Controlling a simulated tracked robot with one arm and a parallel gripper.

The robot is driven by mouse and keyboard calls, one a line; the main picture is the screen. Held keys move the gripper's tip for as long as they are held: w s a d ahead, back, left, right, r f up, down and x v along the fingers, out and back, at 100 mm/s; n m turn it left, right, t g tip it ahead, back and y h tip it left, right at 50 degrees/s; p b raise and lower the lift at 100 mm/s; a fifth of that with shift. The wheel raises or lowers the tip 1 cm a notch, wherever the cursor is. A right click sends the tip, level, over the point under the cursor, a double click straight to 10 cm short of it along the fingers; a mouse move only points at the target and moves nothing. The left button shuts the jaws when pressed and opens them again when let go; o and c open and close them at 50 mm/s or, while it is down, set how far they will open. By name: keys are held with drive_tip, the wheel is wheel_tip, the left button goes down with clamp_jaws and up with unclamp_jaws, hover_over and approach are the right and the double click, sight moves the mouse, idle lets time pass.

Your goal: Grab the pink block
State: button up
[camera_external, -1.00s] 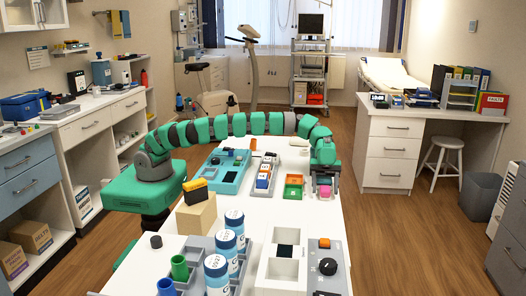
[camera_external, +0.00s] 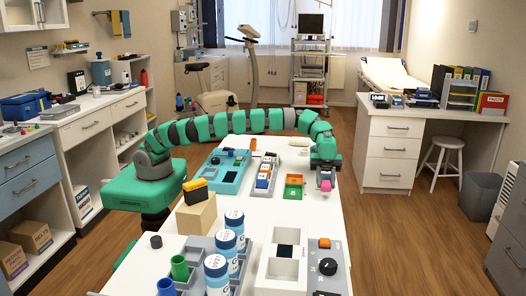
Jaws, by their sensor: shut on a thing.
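The pink block (camera_external: 326,185) is small and sits between the fingers of my gripper (camera_external: 326,179) at the right side of the white table. My gripper points down at the end of my green arm and is shut on the block. The fingers and upper part of the block are partly hidden by the gripper body. I cannot tell whether the block touches the table.
A grey rack with coloured blocks (camera_external: 265,175) and a teal tray (camera_external: 222,173) lie further left. Blue-white bottles (camera_external: 216,272) and a control box with a black knob (camera_external: 328,267) stand nearer the camera.

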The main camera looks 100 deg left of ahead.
drive_tip(key=shift+r, duration=0.8)
drive_tip(key=shift+s+a+r, duration=0.1)
drive_tip(key=shift+s+a, duration=0.15)
drive_tip(key=shift+s, duration=1.2)
drive_tip(key=s+a, duration=0.1)
drive_tip(key=s, duration=0.3)
drive_tip(key=s+a, duration=0.1)
drive_tip(key=s, duration=0.3)
drive_tip(key=s+a+r, duration=0.1)
drive_tip(key=s, duration=0.3)
drive_tip(key=shift+s+a+r+p, duration=0.1)
drive_tip(key=shift+s+a+p, duration=0.1)
drive_tip(key=shift+s+p, duration=0.1)
